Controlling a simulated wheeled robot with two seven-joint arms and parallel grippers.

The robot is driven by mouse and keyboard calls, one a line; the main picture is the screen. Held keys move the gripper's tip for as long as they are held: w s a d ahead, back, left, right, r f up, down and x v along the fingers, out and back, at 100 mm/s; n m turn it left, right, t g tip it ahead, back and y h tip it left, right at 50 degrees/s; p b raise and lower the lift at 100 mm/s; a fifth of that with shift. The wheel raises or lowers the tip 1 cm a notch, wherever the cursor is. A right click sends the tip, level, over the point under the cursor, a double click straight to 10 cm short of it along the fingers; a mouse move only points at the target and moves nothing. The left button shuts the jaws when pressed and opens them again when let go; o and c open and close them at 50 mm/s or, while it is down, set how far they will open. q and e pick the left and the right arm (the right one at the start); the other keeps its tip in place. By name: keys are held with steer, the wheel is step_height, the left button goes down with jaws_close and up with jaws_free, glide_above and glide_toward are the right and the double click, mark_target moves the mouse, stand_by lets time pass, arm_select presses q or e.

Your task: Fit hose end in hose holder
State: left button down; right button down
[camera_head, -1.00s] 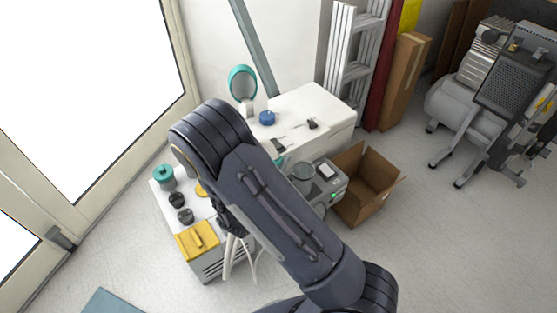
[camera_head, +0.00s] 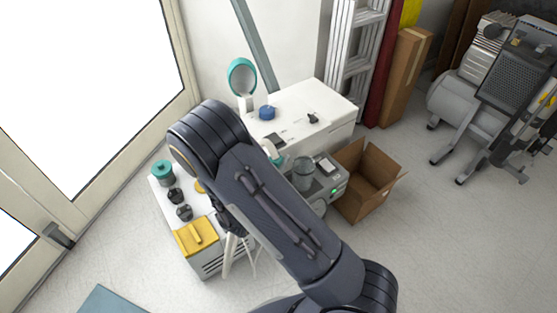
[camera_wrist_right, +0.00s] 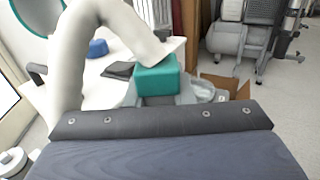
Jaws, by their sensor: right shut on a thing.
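A thick white hose (camera_wrist_right: 75,75) arches up from the lower left in the right wrist view and bends down to the right. Its flared white end meets a teal block (camera_wrist_right: 158,79), which I take to be the hose end. My right gripper (camera_wrist_right: 166,99) is shut on it; the fingertips are mostly hidden behind my dark wrist housing. In the head view my right arm covers the gripper, and a bit of teal and white (camera_head: 277,159) shows beside the arm. I cannot make out the hose holder clearly. My left gripper is not in view.
A white cabinet (camera_head: 335,105) carries a teal-rimmed mirror (camera_head: 242,77) and a blue item (camera_head: 267,112). A grey unit (camera_head: 325,185) with a green light stands by an open cardboard box (camera_head: 365,185). A white cart with a yellow box (camera_head: 197,237) is at left.

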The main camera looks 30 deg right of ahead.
steer(key=c, duration=1.2)
jaws_free()
steer(key=shift+o, duration=0.2)
steer(key=p+v, duration=0.1)
steer(key=v, duration=0.7)
